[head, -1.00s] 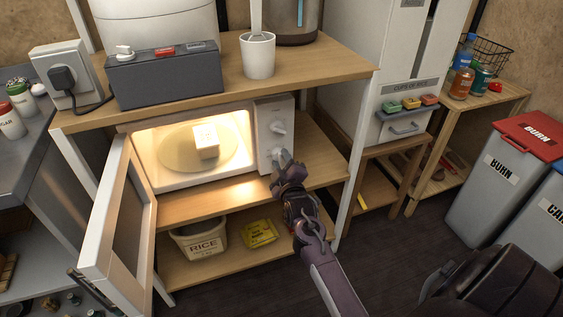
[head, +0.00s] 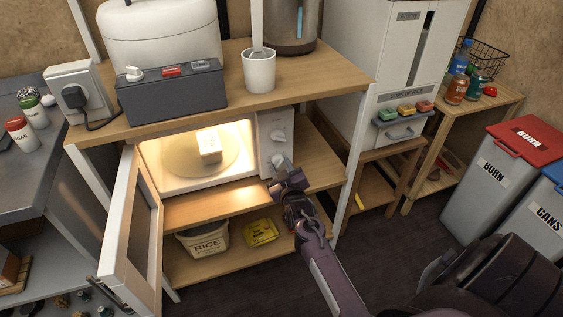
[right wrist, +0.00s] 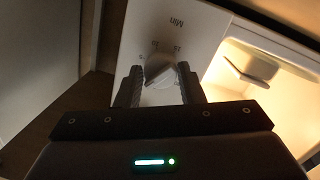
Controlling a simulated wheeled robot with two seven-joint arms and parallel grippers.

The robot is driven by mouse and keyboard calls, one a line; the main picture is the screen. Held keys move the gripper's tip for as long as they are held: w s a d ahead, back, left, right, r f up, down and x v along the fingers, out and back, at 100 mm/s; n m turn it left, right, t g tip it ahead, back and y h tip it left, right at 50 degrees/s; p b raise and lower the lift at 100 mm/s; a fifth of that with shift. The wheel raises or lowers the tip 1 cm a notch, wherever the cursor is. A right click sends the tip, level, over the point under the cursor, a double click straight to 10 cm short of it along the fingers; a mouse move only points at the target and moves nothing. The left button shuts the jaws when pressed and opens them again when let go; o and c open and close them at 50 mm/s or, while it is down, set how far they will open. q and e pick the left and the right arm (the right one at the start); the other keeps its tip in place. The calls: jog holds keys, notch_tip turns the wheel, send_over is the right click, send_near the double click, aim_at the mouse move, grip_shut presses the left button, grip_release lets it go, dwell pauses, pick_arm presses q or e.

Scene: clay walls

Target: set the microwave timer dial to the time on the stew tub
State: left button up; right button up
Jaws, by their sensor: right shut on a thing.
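The white microwave (head: 150,165) stands on the middle shelf with its door (head: 133,235) swung open to the left and its inside lit. A small pale tub (head: 209,145) sits inside; its writing is too small to read. The panel has an upper knob (head: 277,135) and a lower timer dial (head: 278,160). My right gripper (head: 279,168) is at the lower dial. In the right wrist view, its two fingers (right wrist: 160,80) are shut on either side of the dial (right wrist: 160,68), under an upside-down "Min" mark. The dial's numbers are partly hidden. My left gripper is not in view.
A rice bin (head: 204,240) and a yellow packet (head: 261,232) are on the shelf below. A white cup (head: 259,72) and a dark grey box (head: 172,93) stand on the top board. Shelf room is free right of the microwave.

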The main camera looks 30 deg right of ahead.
jog(key=shift+r+m+p, duration=0.15)
jog(key=shift+m+p, duration=0.4)
jog(key=shift+m, duration=0.35)
jog(key=shift+a+m+p, duration=0.1)
jog(key=shift+m+p, duration=0.2)
jog(key=shift+m, duration=0.1)
jog(key=m+p, duration=0.1)
jog(key=m, duration=0.2)
jog(key=m+y+p, duration=0.1)
jog(key=m+p, duration=0.1)
jog(key=m, duration=0.2)
jog(key=shift+y+p, duration=0.3)
pick_arm(q)
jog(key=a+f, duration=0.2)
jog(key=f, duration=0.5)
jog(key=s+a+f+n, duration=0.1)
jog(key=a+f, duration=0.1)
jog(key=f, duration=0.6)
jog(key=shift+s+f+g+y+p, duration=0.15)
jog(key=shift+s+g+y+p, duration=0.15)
jog(key=shift+p, duration=0.1)
pick_arm(e)
jog(key=shift+m+y, duration=0.3)
jog(key=shift+m, duration=0.8)
jog(key=o, duration=1)
